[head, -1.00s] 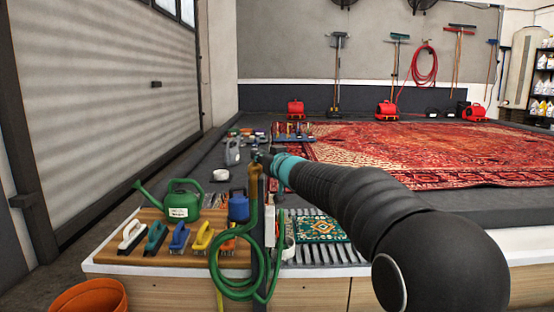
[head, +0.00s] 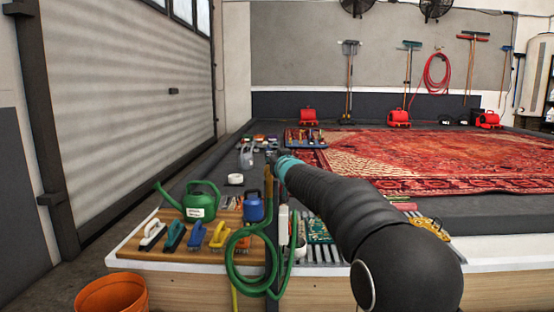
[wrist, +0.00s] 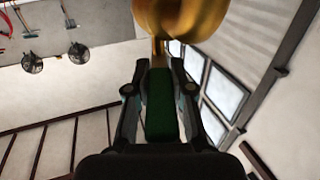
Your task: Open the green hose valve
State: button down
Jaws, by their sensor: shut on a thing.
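The brass valve (head: 268,172) stands upright on a dark post at the near edge of the washpit, with the green hose (head: 240,262) hanging coiled below it. In the wrist view the brass body (wrist: 178,16) is large and blurred at the top. A green handle (wrist: 160,115) lies lengthwise between the fingers of my gripper (wrist: 158,85), which is shut on it. In the head view my gripper (head: 274,156) is small and at the top of the valve. The handle is hidden there, and its turned angle cannot be told.
A green watering can (head: 201,202), a blue can (head: 253,207) and several brushes (head: 197,235) sit left of the valve. A patterned rug sample (head: 319,230) lies right, under my arm. An orange bucket (head: 112,294) is in front at left. The large red rug (head: 400,155) lies behind.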

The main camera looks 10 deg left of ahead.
jog(key=shift+s+a+r, duration=0.1)
jog(key=shift+a+r, duration=0.05)
jog(key=shift+a, duration=0.05)
jog(key=c, duration=1)
grip_release()
jog(key=shift+a, duration=0.15)
jog(key=shift+d, duration=0.35)
jog(key=v, duration=1.1)
jog(key=shift+s+d, duration=0.2)
jog(key=shift+s, duration=0.15)
